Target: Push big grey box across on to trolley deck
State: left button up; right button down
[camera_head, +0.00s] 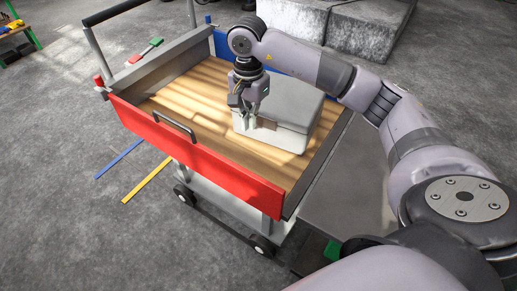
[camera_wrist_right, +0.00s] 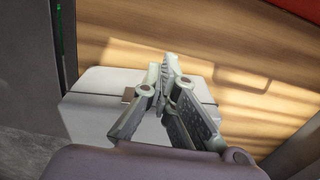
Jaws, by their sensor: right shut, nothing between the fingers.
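The big grey box (camera_head: 292,105) stands on the wooden trolley deck (camera_head: 195,92), near its right end, with bare planks to its left. The box's pale lid (camera_wrist_right: 92,112) also fills the lower middle of the right wrist view, with the planks (camera_wrist_right: 120,48) beyond it. My right gripper (camera_head: 249,120) points down at the left part of the box, overlapping it in the head view. Its fingers (camera_wrist_right: 168,68) are closed together and empty. Whether they touch the box is unclear. My left gripper is out of view.
The trolley has a red side panel (camera_head: 190,155) with a dark handle, and a blue panel (camera_head: 222,45) behind. A dark metal surface (camera_head: 345,185) adjoins its right end. Blue (camera_head: 118,160) and yellow (camera_head: 147,181) strips mark the floor. Grey blocks (camera_head: 368,28) stand behind.

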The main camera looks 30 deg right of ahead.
notch_tip(320, 180, down, 11)
jog(key=shift+f+b, duration=0.1)
jog(key=shift+b, duration=0.5)
jog(key=shift+w+d+r, duration=0.15)
jog(key=shift+w+d, duration=0.15)
jog(key=shift+d, duration=0.35)
jog(key=shift+w+d+r, duration=0.1)
jog(key=shift+w+d, duration=0.15)
jog(key=shift+d, duration=0.35)
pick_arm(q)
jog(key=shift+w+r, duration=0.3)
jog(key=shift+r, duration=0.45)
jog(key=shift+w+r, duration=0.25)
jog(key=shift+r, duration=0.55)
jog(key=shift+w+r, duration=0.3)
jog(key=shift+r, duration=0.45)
pick_arm(e)
jog(key=shift+w+d, duration=0.25)
jog(key=shift+d, duration=0.35)
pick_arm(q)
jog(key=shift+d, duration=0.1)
